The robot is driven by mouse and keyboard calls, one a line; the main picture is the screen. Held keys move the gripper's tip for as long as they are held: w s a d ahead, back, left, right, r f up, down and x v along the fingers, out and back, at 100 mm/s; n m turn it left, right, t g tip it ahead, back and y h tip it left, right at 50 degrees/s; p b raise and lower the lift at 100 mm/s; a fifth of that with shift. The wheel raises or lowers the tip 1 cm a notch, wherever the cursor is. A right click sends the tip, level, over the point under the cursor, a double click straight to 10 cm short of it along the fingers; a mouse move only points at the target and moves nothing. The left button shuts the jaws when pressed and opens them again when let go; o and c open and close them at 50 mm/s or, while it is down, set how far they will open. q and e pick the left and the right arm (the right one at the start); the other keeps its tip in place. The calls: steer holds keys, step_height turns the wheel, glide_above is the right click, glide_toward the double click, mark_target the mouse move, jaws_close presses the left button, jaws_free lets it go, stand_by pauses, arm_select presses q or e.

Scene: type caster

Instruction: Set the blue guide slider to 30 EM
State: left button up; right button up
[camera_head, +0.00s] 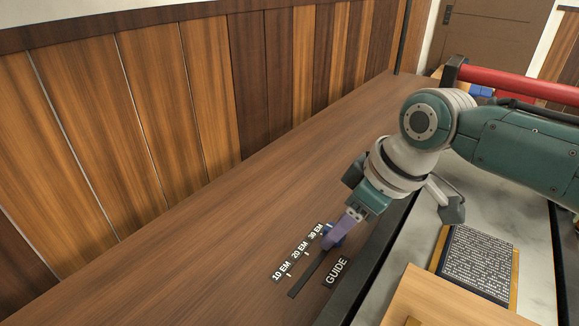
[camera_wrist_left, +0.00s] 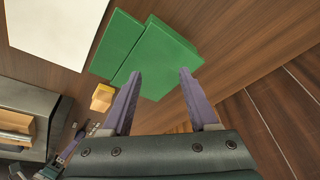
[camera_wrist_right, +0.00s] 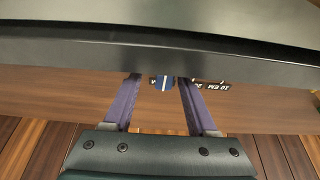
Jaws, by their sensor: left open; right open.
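The guide scale lies on the wooden table, with labels 10 EM (camera_head: 281,271), 20 EM (camera_head: 299,250) and 30 EM (camera_head: 316,231) beside a dark slot (camera_head: 307,277). The blue slider knob (camera_head: 327,242) is at the slot's far end, near the 30 EM label; its exact alignment is partly hidden. My right gripper (camera_head: 336,234) is open at the knob. In the right wrist view, the blue knob (camera_wrist_right: 162,83) with a white line shows between the open fingertips (camera_wrist_right: 160,78); contact cannot be told. My left gripper (camera_wrist_left: 161,73) is open and empty, away from the slider.
A GUIDE label (camera_head: 336,271) lies beside the slot. A dark rail (camera_head: 375,250) runs right of it. A framed block of type (camera_head: 478,262) lies farther right. Green blocks (camera_wrist_left: 150,55) and a small yellowish block (camera_wrist_left: 102,97) show in the left wrist view. The table left of the scale is clear.

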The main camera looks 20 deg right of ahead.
arm_select(q)
step_height(320, 180, up, 3)
steer(key=p, duration=0.3)
steer(key=shift+d+r, duration=0.1)
arm_select(e)
steer(key=v, duration=1)
